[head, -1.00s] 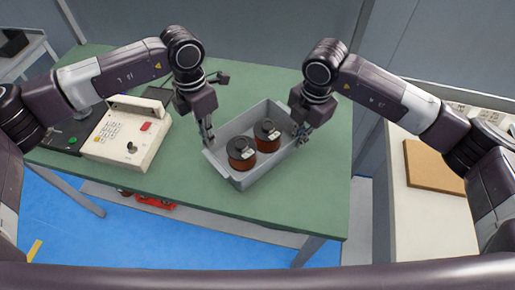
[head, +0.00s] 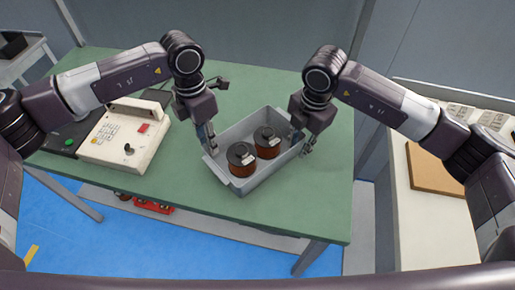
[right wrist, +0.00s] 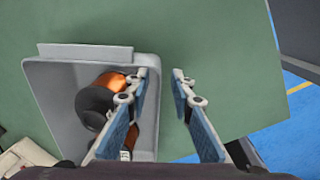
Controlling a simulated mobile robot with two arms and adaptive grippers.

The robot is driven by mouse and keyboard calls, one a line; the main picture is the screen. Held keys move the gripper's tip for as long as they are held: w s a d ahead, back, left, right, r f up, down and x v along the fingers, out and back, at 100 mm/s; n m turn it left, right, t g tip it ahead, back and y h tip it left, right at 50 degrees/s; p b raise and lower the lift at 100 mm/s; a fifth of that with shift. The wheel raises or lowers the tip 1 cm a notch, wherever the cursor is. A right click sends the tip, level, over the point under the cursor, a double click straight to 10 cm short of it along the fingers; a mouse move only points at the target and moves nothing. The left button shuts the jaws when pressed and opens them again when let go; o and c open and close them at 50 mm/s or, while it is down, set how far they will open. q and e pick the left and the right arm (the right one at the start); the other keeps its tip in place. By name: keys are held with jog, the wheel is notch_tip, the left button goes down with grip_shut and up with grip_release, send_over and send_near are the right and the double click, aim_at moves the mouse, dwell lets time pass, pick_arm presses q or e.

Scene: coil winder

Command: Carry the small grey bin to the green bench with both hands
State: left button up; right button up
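The small grey bin (head: 237,187) rests on the green bench (head: 185,185). Two copper coils with black tops, a front one (head: 242,165) and a back one (head: 267,146), stand in it. My left gripper (head: 210,142) points down at the bin's left end; its finger gap is not clear. My right gripper (head: 304,143) is at the bin's right end with its fingers spread. In the right wrist view, the right gripper (right wrist: 160,85) is open and empty, one finger over the bin (right wrist: 55,85) and the other over bare bench outside its wall.
A cream control box (head: 120,145) with a handle stands left of the bin. A pale table (head: 425,235) with a brown board (head: 435,170) is at the right. The bench is clear in front of the bin and at its right corner. Blue floor (head: 110,240) lies in front.

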jog(key=shift+r, duration=0.25)
pick_arm(q)
notch_tip(320, 180, up, 12)
jog(key=shift+w+a+f, duration=0.2)
jog(key=shift+w+a, duration=0.1)
pick_arm(e)
notch_tip(320, 180, up, 12)
jog(key=shift+s+d+f, duration=0.25)
jog(key=shift+s+d, duration=0.05)
jog(key=shift+s, duration=0.1)
pick_arm(q)
jog(key=shift+s+f, duration=0.1)
pick_arm(e)
jog(key=shift+f, duration=0.1)
